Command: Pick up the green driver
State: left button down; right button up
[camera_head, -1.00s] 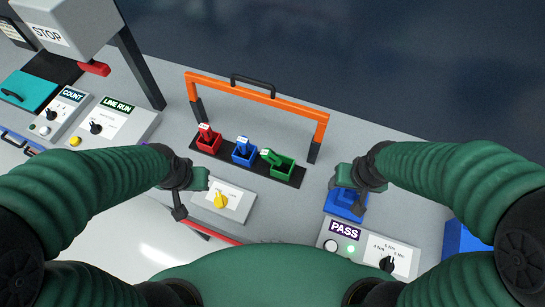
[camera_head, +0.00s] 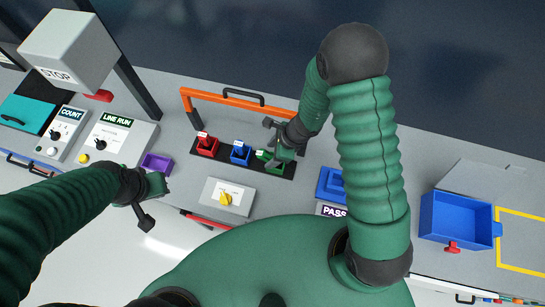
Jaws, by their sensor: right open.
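The green driver (camera_head: 261,154) sits in its green holder at the right end of a black rack, largely hidden by my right gripper. My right gripper (camera_head: 277,154) is open and reaches down over the green holder. I cannot tell whether its fingers touch the driver. My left gripper (camera_head: 150,205) is in front of the panels at the left, away from the drivers; its jaw opening is unclear.
A red holder (camera_head: 206,147) and a blue holder (camera_head: 240,154) with drivers stand left of the green one. An orange frame (camera_head: 235,97) rises behind the rack. A yellow-knob box (camera_head: 228,198) is in front. A blue bin (camera_head: 455,216) stands at right.

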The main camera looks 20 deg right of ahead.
jog(key=shift+w+a+f, duration=0.2)
jog(key=shift+a+f, duration=0.05)
jog(key=shift+f, duration=0.15)
jog(key=a+f+p, duration=0.1)
jog(key=f, duration=0.1)
jog(key=w+a+f, duration=0.1)
jog(key=a+f, duration=0.1)
jog(key=shift+a+p, duration=0.25)
jog(key=shift+p, duration=0.1)
jog(key=shift+w+f, duration=0.15)
jog(key=shift+d, duration=0.4)
jog(key=shift+d+f, duration=0.1)
jog(key=shift+d, duration=0.35)
jog(key=c, duration=0.5)
jog(key=shift+d, duration=0.1)
jog(key=shift+c, duration=2.6)
jog(key=shift+a, duration=0.35)
jog(key=shift+c, duration=1.1)
jog(key=shift+a, duration=0.25)
grip_shut()
pick_arm(q)
jog(key=shift+a+r, duration=0.65)
jog(key=shift+a, duration=0.15)
